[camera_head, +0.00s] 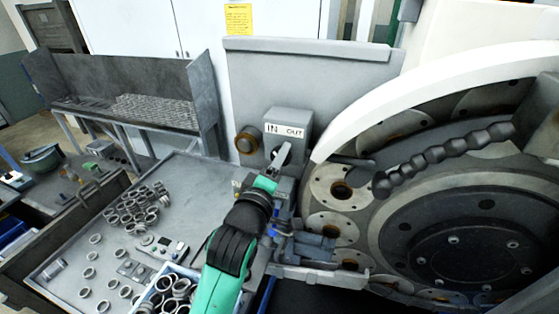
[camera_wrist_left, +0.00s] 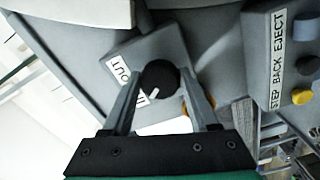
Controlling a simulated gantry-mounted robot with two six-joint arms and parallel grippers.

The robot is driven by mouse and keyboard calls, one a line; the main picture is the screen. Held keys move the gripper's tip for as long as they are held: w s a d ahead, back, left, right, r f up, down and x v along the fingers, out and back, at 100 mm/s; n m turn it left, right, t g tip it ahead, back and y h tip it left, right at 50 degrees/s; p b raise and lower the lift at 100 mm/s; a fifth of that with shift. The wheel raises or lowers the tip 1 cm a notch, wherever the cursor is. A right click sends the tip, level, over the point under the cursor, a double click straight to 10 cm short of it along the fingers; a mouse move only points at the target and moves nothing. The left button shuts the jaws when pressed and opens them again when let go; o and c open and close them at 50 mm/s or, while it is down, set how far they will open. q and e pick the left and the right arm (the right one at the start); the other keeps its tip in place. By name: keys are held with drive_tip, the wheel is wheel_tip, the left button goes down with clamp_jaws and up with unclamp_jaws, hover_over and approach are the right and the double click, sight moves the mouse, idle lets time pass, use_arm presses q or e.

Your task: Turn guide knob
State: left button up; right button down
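The guide knob (camera_wrist_left: 160,78) is round and black with a white pointer mark. It sits on a grey box with an IN/OUT label, and the label (camera_wrist_left: 121,70) shows next to it in the left wrist view. In the head view the grey box (camera_head: 289,117) stands at the middle, and my gripper mostly hides the knob. My left gripper (camera_head: 280,157) is at the front of the box. In the left wrist view its fingers (camera_wrist_left: 162,85) lie on both sides of the knob, close to its edges; contact is unclear. My right gripper is not in view.
A STEP BACK/EJECT button panel (camera_wrist_left: 284,60) is at the right in the wrist view. The large grinding wheel (camera_head: 465,235) and a segmented black hose (camera_head: 440,157) are right of my arm. Several metal rings (camera_head: 137,204) lie on the table at left.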

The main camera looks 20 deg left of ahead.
use_arm(q)
drive_tip(key=o, duration=0.4)
drive_tip(key=s+p, duration=0.5)
drive_tip(key=s, duration=0.6)
drive_tip(key=shift+s+d, duration=0.3)
drive_tip(key=shift+d, duration=0.15)
